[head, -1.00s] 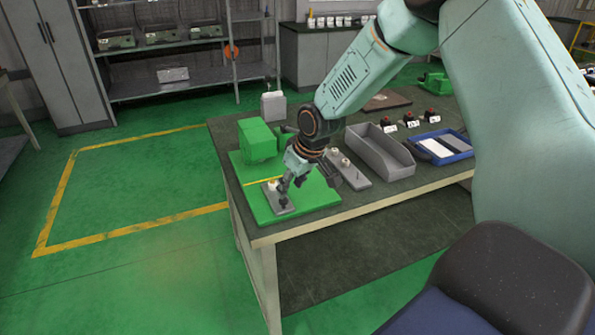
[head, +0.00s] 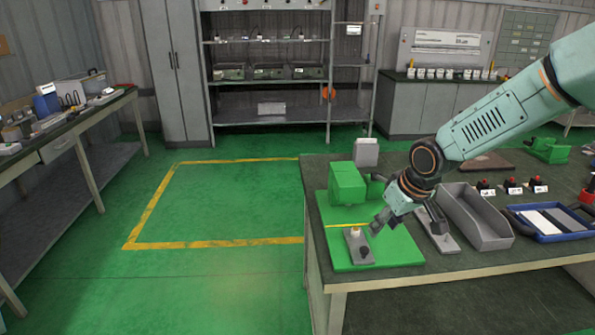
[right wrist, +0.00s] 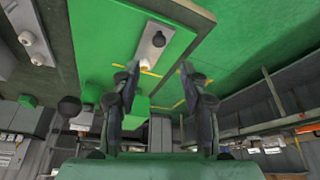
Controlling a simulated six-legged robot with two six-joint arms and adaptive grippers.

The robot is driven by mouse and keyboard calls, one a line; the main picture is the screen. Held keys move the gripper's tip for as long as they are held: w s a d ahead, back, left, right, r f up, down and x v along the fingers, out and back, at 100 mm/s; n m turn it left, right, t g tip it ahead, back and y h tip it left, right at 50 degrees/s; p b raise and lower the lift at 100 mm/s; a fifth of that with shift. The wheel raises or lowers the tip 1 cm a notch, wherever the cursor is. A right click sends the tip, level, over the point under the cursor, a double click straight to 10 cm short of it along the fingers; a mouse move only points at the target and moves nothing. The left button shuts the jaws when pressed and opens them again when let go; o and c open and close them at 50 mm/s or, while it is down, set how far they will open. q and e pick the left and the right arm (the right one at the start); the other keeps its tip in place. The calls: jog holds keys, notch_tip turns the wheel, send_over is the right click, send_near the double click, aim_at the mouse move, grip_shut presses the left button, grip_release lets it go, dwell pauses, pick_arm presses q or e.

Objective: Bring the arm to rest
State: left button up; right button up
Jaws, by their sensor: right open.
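My right gripper (head: 381,219) is open and empty, with its fingers pointing down above the green board (head: 336,262) on the bench. Just left of and below it, a grey plate (head: 361,256) with a pale knob and a dark knob lies on the board. In the right wrist view, the same plate (right wrist: 154,35) shows beyond and between the two spread fingers (right wrist: 159,76), apart from them. A second grey plate (head: 446,244) with pale knobs lies right of the board, partly hidden by my gripper. My left gripper is not in view.
A green block-shaped device (head: 346,183) stands at the back of the board. A grey open bin (head: 482,225), a blue tray (head: 515,222) and several red-topped buttons (head: 510,184) are to the right. The yellow-marked floor area (head: 225,205) left of the bench is clear.

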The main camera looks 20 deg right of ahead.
jog(key=a+f+m+t+y+b, duration=0.1)
jog(key=a+f+m+t+y, duration=0.15)
jog(key=a, duration=0.55)
jog(key=s+a+f+b, duration=0.35)
jog(key=s+f, duration=0.25)
jog(key=f, duration=0.4)
jog(key=s+a+f+g+h+b, duration=0.1)
jog(key=s+f+g+b, duration=0.2)
jog(key=s+f, duration=0.7)
jog(key=s+a+f+g+h+b, duration=0.2)
jog(key=s+f+g+b, duration=0.2)
jog(key=s+f, duration=0.7)
jog(key=s, duration=0.8)
jog(key=shift+s+f, duration=0.15)
jog(key=shift+f, duration=0.05)
